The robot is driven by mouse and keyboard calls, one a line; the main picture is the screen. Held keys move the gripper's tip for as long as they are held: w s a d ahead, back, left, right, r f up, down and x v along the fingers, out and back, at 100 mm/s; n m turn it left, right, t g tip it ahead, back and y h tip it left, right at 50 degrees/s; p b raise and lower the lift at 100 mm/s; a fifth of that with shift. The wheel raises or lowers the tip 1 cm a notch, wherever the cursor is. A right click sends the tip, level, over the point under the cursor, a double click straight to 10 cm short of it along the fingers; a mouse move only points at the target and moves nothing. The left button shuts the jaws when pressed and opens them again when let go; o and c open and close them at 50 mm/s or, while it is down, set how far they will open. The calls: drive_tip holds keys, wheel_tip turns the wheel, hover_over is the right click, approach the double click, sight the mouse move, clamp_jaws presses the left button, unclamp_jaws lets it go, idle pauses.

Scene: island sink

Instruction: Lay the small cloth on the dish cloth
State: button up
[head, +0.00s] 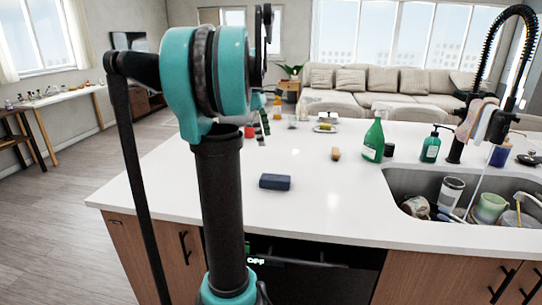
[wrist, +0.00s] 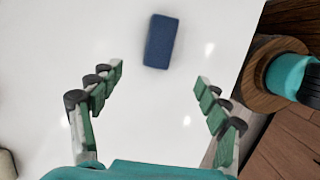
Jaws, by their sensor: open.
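A dark blue, folded-looking block (head: 275,182), which may be the small cloth, lies flat on the white island top near its front edge. It also shows in the wrist view (wrist: 161,41), just beyond my fingertips. My gripper (wrist: 160,76) is open and empty above the counter, its fingers spread wide and not touching the blue block. In the head view my gripper (head: 258,128) is mostly hidden behind my arm. Pale pinkish and grey cloth-like pieces (head: 474,119) hang at the black tap; I cannot tell whether one is the dish cloth.
A green spray bottle (head: 373,139), a teal pump bottle (head: 430,148) and a small tan object (head: 336,154) stand on the counter. The sink (head: 406,180) at right holds several cups and dishes. The counter around the blue block is clear.

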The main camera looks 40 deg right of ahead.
drive_tip(key=w+a+g+h, duration=0.1)
drive_tip(key=w+a, duration=0.1)
approach(275, 177)
drive_tip(key=shift+g, duration=0.3)
drive_tip(key=x, duration=0.5)
drive_tip(key=shift+w+f, duration=0.1)
drive_tip(key=shift+w, duration=0.1)
drive_tip(key=shift+x, duration=2.55)
drive_tip(key=shift+w+d, duration=0.1)
drive_tip(key=shift+d, duration=0.05)
drive_tip(key=c, duration=1.3)
drive_tip(key=shift+c, duration=0.2)
